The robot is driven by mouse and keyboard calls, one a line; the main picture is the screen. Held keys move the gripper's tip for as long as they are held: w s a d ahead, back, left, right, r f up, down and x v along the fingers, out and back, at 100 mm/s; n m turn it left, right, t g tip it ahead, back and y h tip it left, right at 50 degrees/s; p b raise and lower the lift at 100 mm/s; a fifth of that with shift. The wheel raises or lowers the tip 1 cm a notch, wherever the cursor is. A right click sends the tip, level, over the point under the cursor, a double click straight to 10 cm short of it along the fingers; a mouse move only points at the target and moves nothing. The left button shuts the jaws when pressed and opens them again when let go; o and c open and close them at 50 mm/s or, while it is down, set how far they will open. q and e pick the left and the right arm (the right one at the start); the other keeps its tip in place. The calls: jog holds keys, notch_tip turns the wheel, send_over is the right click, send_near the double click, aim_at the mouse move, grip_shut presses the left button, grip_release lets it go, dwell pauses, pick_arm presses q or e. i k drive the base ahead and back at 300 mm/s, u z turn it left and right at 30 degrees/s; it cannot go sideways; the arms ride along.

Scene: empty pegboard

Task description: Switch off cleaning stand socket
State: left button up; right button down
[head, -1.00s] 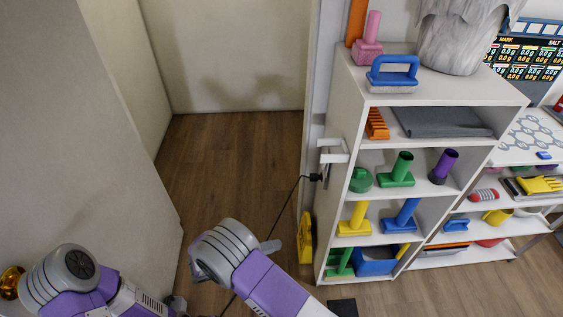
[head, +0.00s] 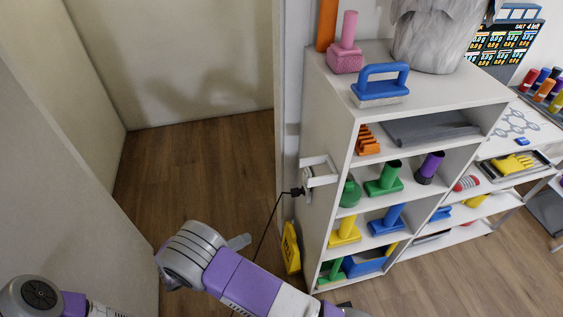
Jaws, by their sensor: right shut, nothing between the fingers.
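The cleaning stand is a white shelf unit (head: 331,133) right of the middle. At its left side is a white bracket-like frame (head: 322,181) around the socket (head: 308,172). A black plug (head: 297,191) sits at the socket, and its cord (head: 268,229) hangs down to the left. The socket's switch is too small to make out. My right gripper (head: 240,241) shows only as a grey tip behind my forearm, shut and empty. It is below and left of the plug, apart from it. My left arm is at the lower left; its gripper is out of view.
A yellow sign-like object (head: 290,248) stands on the floor by the shelf's left side. A blue-handled brush (head: 382,84) and a pink tool (head: 346,45) stand on top. Wooden floor (head: 200,165) is open left of the shelf. A pale panel (head: 60,190) stands at the left.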

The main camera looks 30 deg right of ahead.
aim_at(305, 174)
jog(key=i, duration=0.8)
jog(key=z, duration=0.7)
